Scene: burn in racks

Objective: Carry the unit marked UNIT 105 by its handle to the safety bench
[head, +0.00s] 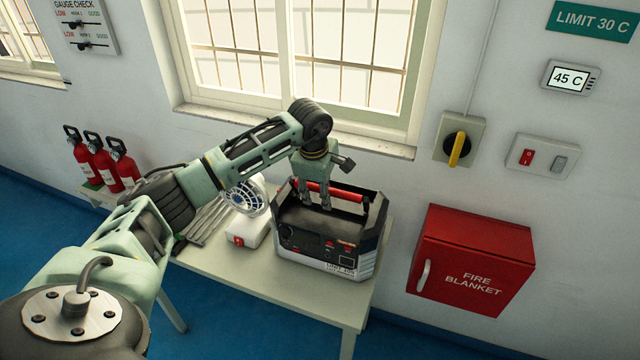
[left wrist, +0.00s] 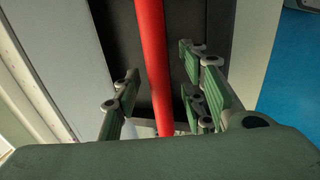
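A black and grey power unit (head: 318,262) with a red carry handle (head: 352,194) stands upright on a pale table (head: 225,277) below the window. A small white label on its lower front appears to read UNIT 105. My left gripper (head: 315,203) comes down over the unit from above, at the handle. In the left wrist view the red handle (left wrist: 152,60) runs between the fingers of my left gripper (left wrist: 160,105), with a gap on both sides; they are open. My right gripper is out of view.
On the table beside the unit are a white box with a red switch (head: 247,234) and a small fan (head: 247,197). Several red extinguishers (head: 103,160) stand at left. A red fire blanket cabinet (head: 472,262) hangs on the wall at right. Blue floor shows around the table.

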